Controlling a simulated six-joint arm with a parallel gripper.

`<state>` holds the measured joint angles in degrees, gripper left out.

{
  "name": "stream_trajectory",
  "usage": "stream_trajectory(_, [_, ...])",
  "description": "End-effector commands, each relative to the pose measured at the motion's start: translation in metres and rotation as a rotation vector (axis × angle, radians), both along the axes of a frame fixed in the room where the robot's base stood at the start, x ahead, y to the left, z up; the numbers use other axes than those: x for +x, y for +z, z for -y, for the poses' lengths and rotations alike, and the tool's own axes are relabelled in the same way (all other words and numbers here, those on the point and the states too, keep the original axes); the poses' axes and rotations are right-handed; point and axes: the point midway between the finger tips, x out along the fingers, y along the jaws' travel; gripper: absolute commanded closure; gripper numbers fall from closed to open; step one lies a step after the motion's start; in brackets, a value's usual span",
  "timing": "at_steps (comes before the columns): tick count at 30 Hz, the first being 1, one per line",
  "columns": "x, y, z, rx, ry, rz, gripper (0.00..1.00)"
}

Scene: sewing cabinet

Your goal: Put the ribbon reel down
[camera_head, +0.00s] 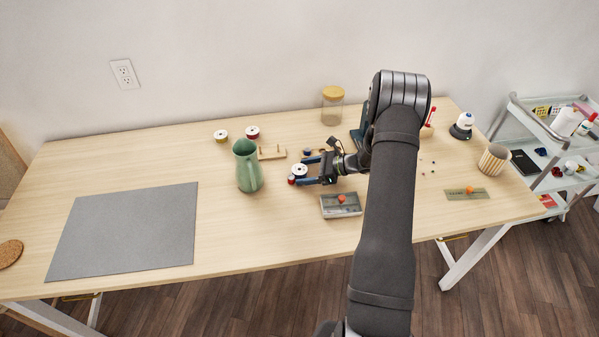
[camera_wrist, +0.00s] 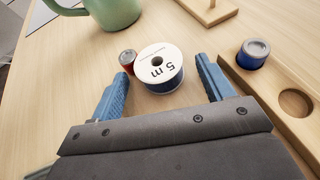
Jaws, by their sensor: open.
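The ribbon reel (camera_wrist: 160,65) has a white top marked "5 m" and dark blue ribbon around its side. It rests flat on the wooden table, label up, and also shows in the head view (camera_head: 299,170). My gripper (camera_wrist: 162,72) is open, with its blue fingers to either side of the reel. In the wrist view, gaps show between the reel and both fingers. The gripper is low over the table in the head view (camera_head: 302,171). The reel's underside is hidden.
A small red spool (camera_wrist: 127,62) stands close beside the reel, near the left finger. A wooden rack (camera_wrist: 275,88) with a blue spool (camera_wrist: 253,53) lies right. A green pitcher (camera_head: 248,168), peg stand (camera_head: 271,154) and grey tray (camera_head: 341,212) are near. The grey mat (camera_head: 125,230) is bare.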

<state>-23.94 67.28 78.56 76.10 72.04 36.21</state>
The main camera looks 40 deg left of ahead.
Motion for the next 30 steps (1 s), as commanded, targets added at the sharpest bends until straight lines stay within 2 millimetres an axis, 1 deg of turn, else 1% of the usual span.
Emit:
stream_trajectory(6, [0.000, -0.001, -0.002, 0.000, -0.002, 0.001, 0.26])
stream_trajectory(8, [0.000, -0.001, -0.002, 0.000, -0.001, 0.000, 0.38])
stream_trajectory(9, [0.000, -0.001, -0.002, 0.001, -0.001, 0.001, 0.46])
stream_trajectory(13, [0.000, -0.001, -0.001, 0.001, -0.001, 0.001, 0.71])
stream_trajectory(15, [0.000, 0.000, -0.001, 0.001, -0.001, 0.001, 0.78])
stream_trajectory(23, [0.000, 0.001, -0.001, 0.001, -0.001, 0.001, 0.78])
stream_trajectory(26, [0.000, 0.005, -0.001, 0.001, -0.001, 0.001, 0.78])
stream_trajectory(30, [0.000, 0.020, -0.002, 0.003, 0.001, 0.004, 0.78])
